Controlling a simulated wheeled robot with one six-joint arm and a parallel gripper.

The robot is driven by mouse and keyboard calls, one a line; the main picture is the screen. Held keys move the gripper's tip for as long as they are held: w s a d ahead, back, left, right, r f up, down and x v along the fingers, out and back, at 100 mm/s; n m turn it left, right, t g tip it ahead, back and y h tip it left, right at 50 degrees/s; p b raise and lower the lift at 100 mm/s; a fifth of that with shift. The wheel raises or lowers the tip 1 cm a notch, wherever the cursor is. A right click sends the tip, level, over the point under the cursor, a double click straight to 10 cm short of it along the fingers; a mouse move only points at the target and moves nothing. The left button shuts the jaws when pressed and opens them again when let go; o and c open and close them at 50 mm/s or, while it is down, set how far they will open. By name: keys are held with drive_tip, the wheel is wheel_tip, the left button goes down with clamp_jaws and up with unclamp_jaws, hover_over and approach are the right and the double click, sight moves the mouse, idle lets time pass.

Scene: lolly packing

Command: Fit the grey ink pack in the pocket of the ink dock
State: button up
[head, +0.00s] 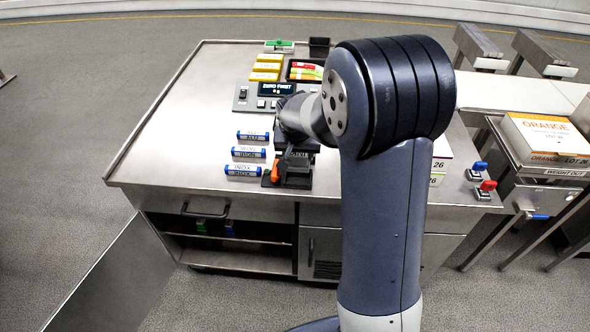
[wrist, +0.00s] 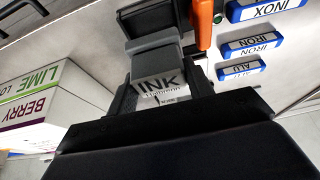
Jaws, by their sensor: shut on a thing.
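The grey ink pack (wrist: 157,62), with INK printed on its pale end, is between the two dark fingers of my gripper (wrist: 158,98) in the wrist view. My gripper is shut on it. The black ink dock (wrist: 140,18) lies just past the pack, with an orange lever (wrist: 203,25) beside it. The pack's far end meets or overlaps the dock in this view; I cannot tell whether it is in the pocket. In the head view the dock (head: 290,181) and orange lever (head: 275,171) show at the bench's front edge, and my arm hides most of the pack.
Blue-ended blocks marked INOX (wrist: 255,9), IRON (wrist: 251,46) and ALU (wrist: 241,70) lie beside the dock. LIME and BERRY cartons (wrist: 45,100) stand on the other side. A control panel (head: 262,97) is behind. The bench's left part (head: 185,120) is clear.

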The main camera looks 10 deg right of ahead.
sight(298, 164)
wheel_tip(298, 164, down, 5)
drive_tip(key=shift+r, duration=0.2)
drive_tip(key=shift+f+b, duration=0.4)
drive_tip(key=o, duration=1.2)
drive_tip(key=shift+c, duration=0.2)
drive_tip(key=shift+r, duration=0.15)
drive_tip(key=shift+r+p, duration=0.55)
drive_tip(key=shift+p, duration=0.05)
drive_tip(key=v, duration=1.1)
drive_tip(key=shift+s+r, duration=0.15)
drive_tip(key=shift+s, duration=0.05)
